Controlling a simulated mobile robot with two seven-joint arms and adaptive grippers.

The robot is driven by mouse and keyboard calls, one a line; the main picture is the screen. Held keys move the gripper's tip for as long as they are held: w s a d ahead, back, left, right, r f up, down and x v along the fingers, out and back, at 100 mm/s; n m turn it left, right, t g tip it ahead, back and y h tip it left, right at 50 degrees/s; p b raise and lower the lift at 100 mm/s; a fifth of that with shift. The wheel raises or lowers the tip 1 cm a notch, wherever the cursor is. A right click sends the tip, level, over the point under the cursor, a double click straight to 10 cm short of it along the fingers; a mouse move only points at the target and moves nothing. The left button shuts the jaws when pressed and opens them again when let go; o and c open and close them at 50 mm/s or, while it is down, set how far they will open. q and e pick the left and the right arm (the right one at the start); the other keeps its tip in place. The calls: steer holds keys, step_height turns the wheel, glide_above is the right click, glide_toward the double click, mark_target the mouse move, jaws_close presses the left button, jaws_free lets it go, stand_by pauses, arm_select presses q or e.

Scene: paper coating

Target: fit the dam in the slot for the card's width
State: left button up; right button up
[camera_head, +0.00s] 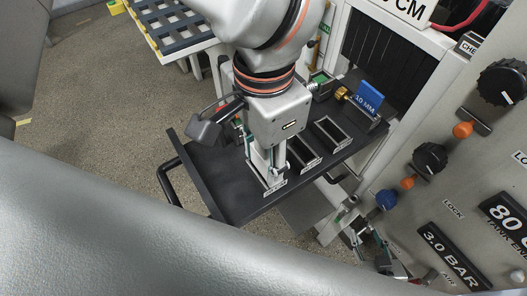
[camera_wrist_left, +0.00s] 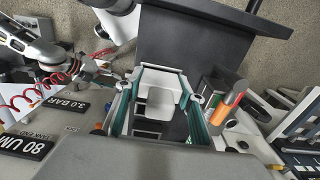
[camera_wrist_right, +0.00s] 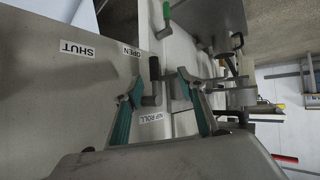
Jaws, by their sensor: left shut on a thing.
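My left gripper (camera_head: 268,178) points down over the dark tray (camera_head: 225,195), low at the left end of a row of black holders. It is shut on a pale grey piece, perhaps the dam, which shows between the fingers in the left wrist view (camera_wrist_left: 155,104). Its lower end is hidden. Two open black holders, one in the middle (camera_head: 302,155) and one to the right (camera_head: 331,134), stand beside it with small labels. A blue block marked 10 MM (camera_head: 368,99) stands at the tray's far right. My right gripper (camera_wrist_right: 160,78) is open before a dark lever.
A control panel with knobs (camera_head: 430,157) stands to the right. A dark opening (camera_head: 385,60) lies behind the tray, under a CM sign (camera_head: 402,10). A black handle (camera_head: 168,180) juts from the tray's left. The right wrist view shows SHUT and OPEN labels (camera_wrist_right: 78,50).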

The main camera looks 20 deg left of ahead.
arm_select(q)
steer(key=shift+f, duration=0.5)
steer(key=o, duration=1.4)
steer(key=shift+c, duration=0.2)
step_height(320, 180, up, 12)
steer(key=shift+r, duration=0.1)
steer(key=shift+s, duration=0.1)
